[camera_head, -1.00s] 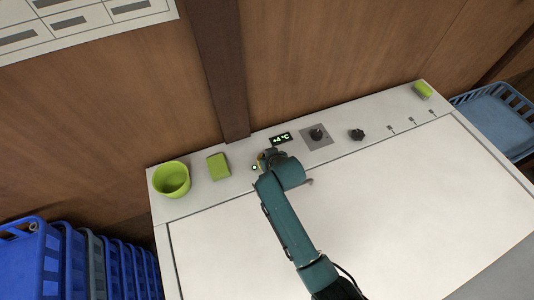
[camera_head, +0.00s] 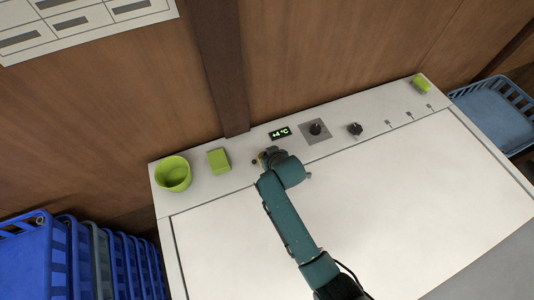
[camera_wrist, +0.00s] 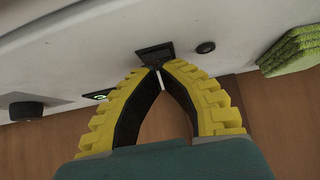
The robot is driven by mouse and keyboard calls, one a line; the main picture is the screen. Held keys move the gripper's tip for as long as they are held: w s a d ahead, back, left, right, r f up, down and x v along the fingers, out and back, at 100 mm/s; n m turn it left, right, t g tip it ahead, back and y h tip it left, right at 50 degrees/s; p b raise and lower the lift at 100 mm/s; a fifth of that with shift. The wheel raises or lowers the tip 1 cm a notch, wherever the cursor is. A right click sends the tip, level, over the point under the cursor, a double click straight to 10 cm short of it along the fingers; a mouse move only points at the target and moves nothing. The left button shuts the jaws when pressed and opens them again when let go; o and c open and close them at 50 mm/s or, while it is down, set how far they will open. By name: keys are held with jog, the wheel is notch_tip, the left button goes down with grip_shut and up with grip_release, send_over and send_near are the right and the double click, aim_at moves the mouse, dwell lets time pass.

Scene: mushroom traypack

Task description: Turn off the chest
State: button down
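The chest (camera_head: 380,210) is a wide white unit with a control strip along its back edge. Its display (camera_head: 280,133) is lit and reads +4 °C; its edge shows green in the wrist view (camera_wrist: 98,95). A small round indicator (camera_head: 254,161) on the strip looks dark; it is the black round spot in the wrist view (camera_wrist: 205,47). My gripper (camera_wrist: 159,69) has its yellow-backed fingertips together at a black switch (camera_wrist: 154,52), touching or very close. In the head view my wrist mostly hides the gripper (camera_head: 266,156) and the switch.
A green cup (camera_head: 173,174) and a green sponge (camera_head: 219,160) stand left of my gripper. A dial (camera_head: 316,129) and a black knob (camera_head: 355,129) lie to the right, with another green item (camera_head: 421,84) at the far right. Blue crates (camera_head: 30,262) stand at the left.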

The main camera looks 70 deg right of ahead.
notch_tip(320, 180, up, 4)
jog(key=p, duration=0.4)
jog(key=shift+w+d+r, duration=0.15)
jog(key=shift+r, duration=0.1)
jog(key=p+v, duration=0.1)
jog(key=v, duration=0.8)
jog(key=shift+r, duration=0.4)
